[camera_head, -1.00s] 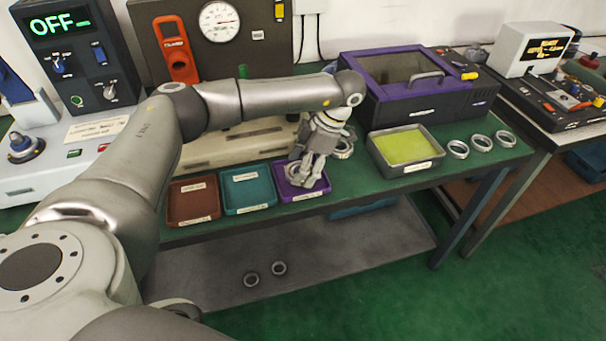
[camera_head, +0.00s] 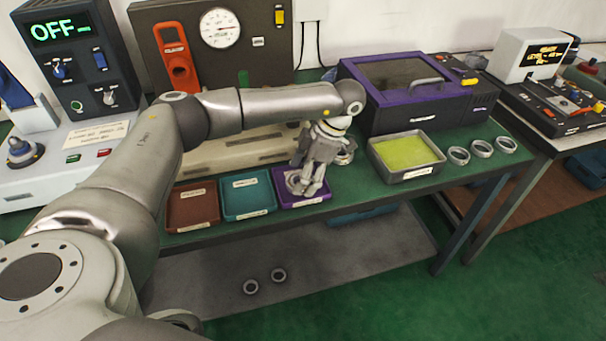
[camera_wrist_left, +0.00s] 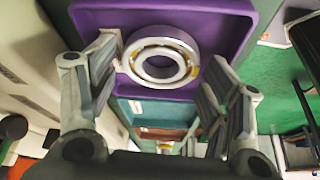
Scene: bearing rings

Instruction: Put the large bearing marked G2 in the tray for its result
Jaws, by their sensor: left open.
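A large bearing ring (camera_wrist_left: 161,56) lies in the purple tray (camera_wrist_left: 190,20) in the left wrist view. Any marking on it cannot be read. In the head view the bearing (camera_head: 294,183) is partly hidden by my gripper in the purple tray (camera_head: 314,201). My left gripper (camera_head: 304,188) is over that tray. In the left wrist view its fingers (camera_wrist_left: 160,75) are apart on either side of the bearing, open. A teal tray (camera_head: 248,194) and a red-brown tray (camera_head: 193,206) stand to the left. My right gripper is not in view.
A grey bin with a yellow-green inside (camera_head: 406,152) stands to the right, with several rings (camera_head: 481,148) beside it. A purple-framed machine (camera_head: 418,92) stands behind. Another ring (camera_head: 346,152) sits behind my gripper. Two rings (camera_head: 265,281) lie on the lower shelf.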

